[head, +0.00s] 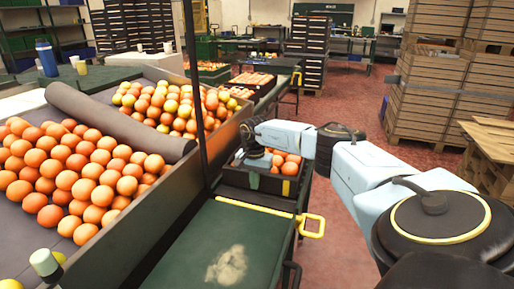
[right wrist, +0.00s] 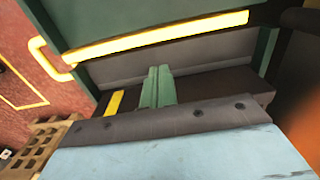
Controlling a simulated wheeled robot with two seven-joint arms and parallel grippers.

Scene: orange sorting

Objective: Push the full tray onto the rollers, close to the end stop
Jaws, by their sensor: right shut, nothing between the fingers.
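The dark tray (head: 270,184) holds several oranges (head: 287,163) and stands just beyond the yellow bar (head: 255,207) of the green table. My right gripper (head: 253,178) points down at the tray's near side, left of its middle. In the right wrist view its two green fingers (right wrist: 157,88) are together with nothing between them, close against the dark tray wall (right wrist: 225,88); whether they touch it I cannot tell. A yellow mark (right wrist: 113,103) shows beside them. The rollers and the end stop cannot be made out clearly. My left gripper is not in view.
A sloped sorting bin (head: 150,205) full of oranges is on the left, with a dark post (head: 195,100) at its edge. A yellow handle (head: 313,226) sticks out at the green table's right. Wooden crates (head: 430,95) stand at right; red floor lies between.

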